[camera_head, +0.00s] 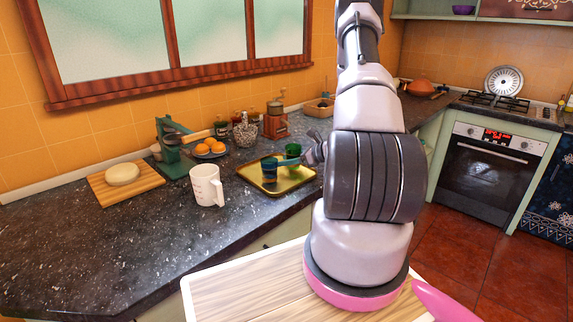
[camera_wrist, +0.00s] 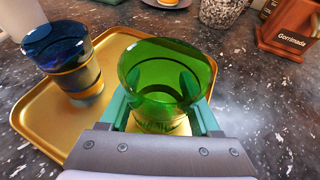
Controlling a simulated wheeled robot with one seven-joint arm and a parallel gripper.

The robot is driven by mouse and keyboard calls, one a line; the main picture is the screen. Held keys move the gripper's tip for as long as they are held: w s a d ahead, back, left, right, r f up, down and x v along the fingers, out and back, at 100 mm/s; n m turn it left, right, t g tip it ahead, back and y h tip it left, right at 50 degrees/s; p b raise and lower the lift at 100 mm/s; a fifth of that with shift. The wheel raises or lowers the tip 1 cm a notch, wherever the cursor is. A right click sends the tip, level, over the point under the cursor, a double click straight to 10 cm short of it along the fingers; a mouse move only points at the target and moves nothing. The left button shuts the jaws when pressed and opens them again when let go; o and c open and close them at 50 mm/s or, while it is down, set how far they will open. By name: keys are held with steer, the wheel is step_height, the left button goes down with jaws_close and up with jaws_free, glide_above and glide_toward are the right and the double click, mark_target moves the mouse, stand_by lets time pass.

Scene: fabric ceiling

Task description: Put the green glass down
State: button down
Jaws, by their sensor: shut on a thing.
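The green glass (camera_wrist: 166,82) is upright between the two fingers of my gripper (camera_wrist: 163,100) in the wrist view. My gripper is shut on it. In the head view the green glass (camera_head: 293,153) shows at the right back part of the golden tray (camera_head: 268,188), beside my gripper (camera_head: 300,160). In the wrist view the glass is over the right part of the tray (camera_wrist: 38,132); I cannot tell whether its base touches it. A blue glass (camera_wrist: 68,62) stands on the tray to the left, apart from the green one.
A white measuring mug (camera_head: 206,185) stands left of the tray. Behind are a plate of oranges (camera_head: 210,147), a speckled pot (camera_head: 245,132) and a wooden grinder (camera_head: 276,123). A cutting board (camera_head: 125,184) lies further left. The front left counter is clear.

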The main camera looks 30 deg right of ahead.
steer(key=shift+f, duration=0.65)
steer(key=shift+f, duration=0.1)
steer(key=shift+c, duration=0.6)
jaws_free()
